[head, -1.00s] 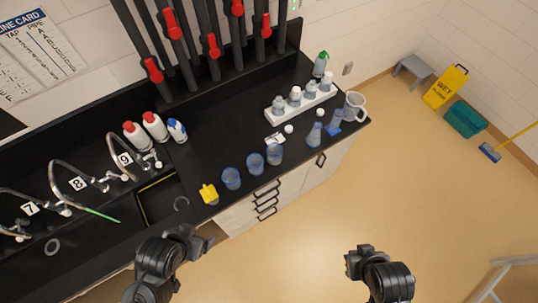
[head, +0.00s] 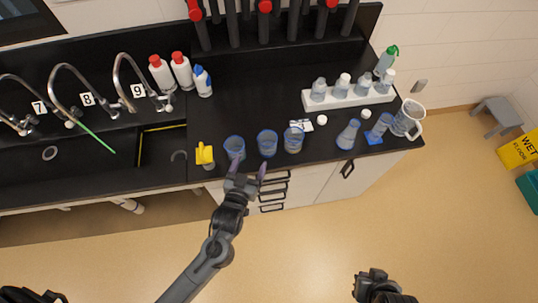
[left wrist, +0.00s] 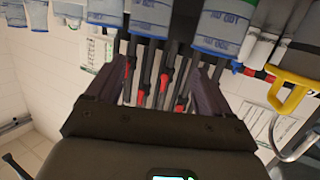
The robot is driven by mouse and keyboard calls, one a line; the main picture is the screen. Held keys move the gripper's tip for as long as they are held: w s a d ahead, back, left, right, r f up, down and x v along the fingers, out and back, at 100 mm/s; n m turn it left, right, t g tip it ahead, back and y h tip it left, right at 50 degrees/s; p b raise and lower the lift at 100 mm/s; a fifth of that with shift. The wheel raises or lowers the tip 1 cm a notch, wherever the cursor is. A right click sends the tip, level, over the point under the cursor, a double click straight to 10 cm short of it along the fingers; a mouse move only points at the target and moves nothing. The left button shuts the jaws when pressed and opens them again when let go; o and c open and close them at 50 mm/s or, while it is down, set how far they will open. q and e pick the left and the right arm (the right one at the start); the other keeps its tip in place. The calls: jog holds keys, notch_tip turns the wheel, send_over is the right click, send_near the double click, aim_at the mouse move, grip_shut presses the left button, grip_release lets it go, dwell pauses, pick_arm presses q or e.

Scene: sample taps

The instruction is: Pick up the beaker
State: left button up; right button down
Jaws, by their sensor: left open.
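Three clear bluish beakers stand in a row near the counter's front edge: a left beaker (head: 234,147), a middle beaker (head: 267,142) and a right beaker (head: 293,139). Which one the task means cannot be told. My left gripper (head: 247,168) is open and empty, just in front of the left and middle beakers, apart from them as far as I can tell. In the left wrist view its fingers (left wrist: 155,80) are spread, with beakers (left wrist: 222,28) upside down along the top. My right gripper (head: 370,282) is low in the head view, away from the counter; its jaws are unclear.
A yellow item (head: 204,155) stands left of the beakers. Flasks (head: 348,135), a white jug (head: 407,118) and a white bottle rack (head: 350,98) are to the right. Bottles (head: 181,71) and a sink (head: 160,147) are to the left.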

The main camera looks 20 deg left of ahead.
pick_arm(q)
jog(key=w+d+f+t+b, duration=0.2)
jog(key=w+f+b, duration=0.1)
jog(key=f+b, duration=0.4)
jog(key=y, duration=0.1)
send_near(269, 137)
jog(key=shift+w+r, duration=0.1)
jog(key=shift+w, duration=0.8)
jog(key=shift+w+a+f, duration=0.1)
jog(key=shift+w+a, duration=0.05)
jog(key=shift+w, duration=0.8)
jog(key=shift+w+a+f, duration=0.1)
jog(key=shift+w+a, duration=0.1)
jog(key=shift+w, duration=0.8)
jog(key=shift+w+a+f, duration=0.1)
jog(key=shift+w+a, duration=0.05)
jog(key=shift+w, duration=0.8)
pick_arm(e)
notch_tip(269, 137, down, 9)
jog(key=shift+f, duration=0.2)
pick_arm(q)
jog(key=c, duration=0.6)
jog(key=shift+c, duration=0.5)
jog(key=shift+r, duration=0.1)
pick_arm(e)
jog(key=shift+d, duration=0.1)
